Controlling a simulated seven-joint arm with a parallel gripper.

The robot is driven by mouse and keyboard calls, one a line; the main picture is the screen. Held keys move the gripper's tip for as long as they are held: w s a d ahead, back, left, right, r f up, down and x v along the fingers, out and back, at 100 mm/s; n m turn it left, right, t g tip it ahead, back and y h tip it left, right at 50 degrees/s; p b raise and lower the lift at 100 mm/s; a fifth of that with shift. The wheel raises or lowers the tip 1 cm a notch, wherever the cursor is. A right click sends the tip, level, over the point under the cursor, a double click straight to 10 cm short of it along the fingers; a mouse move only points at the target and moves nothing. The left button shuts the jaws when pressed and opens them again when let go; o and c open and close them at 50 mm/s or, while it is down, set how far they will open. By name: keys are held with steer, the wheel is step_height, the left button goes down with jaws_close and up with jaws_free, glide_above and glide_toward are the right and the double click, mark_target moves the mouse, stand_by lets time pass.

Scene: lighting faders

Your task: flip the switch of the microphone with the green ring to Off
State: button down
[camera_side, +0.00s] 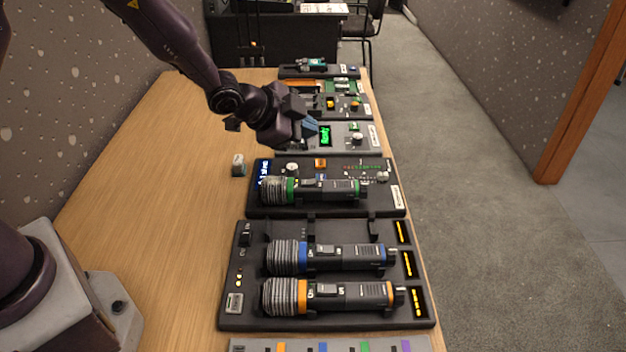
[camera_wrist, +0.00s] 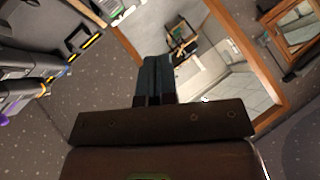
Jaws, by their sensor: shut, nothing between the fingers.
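The microphone with the green ring (camera_side: 315,189) lies on its side across a dark panel in the side view, its grille to the left. A switch (camera_side: 308,184) shows on its body, but I cannot tell its position. My gripper (camera_side: 311,127) is beyond this microphone, above the panel with a green display, apart from the microphone. Its bluish fingers are together and empty. The wrist view also shows the closed fingers (camera_wrist: 157,78). The green-ringed microphone is not clearly identifiable in the wrist view.
A microphone with a blue ring (camera_side: 335,257) and one with an orange ring (camera_side: 335,296) lie in a black cradle (camera_side: 240,319) nearer the camera. The table is clear at left.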

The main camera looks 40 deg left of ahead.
mark_target(312, 183)
steer(key=shift+w+d+f, duration=0.1)
steer(key=shift+d+f, duration=0.05)
steer(key=shift+f, duration=1.3)
steer(key=shift+w+d+f, duration=0.1)
steer(key=shift+w+f, duration=0.05)
steer(key=shift+f, duration=1.3)
steer(key=shift+w+d+f, duration=0.1)
steer(key=shift+d+f, duration=0.05)
steer(key=shift+f, duration=1.3)
steer(key=shift+f, duration=0.15)
steer(key=shift+f, duration=0.3)
steer(key=shift+f, duration=0.25)
steer(key=shift+r, duration=0.7)
steer(key=shift+r, duration=0.1)
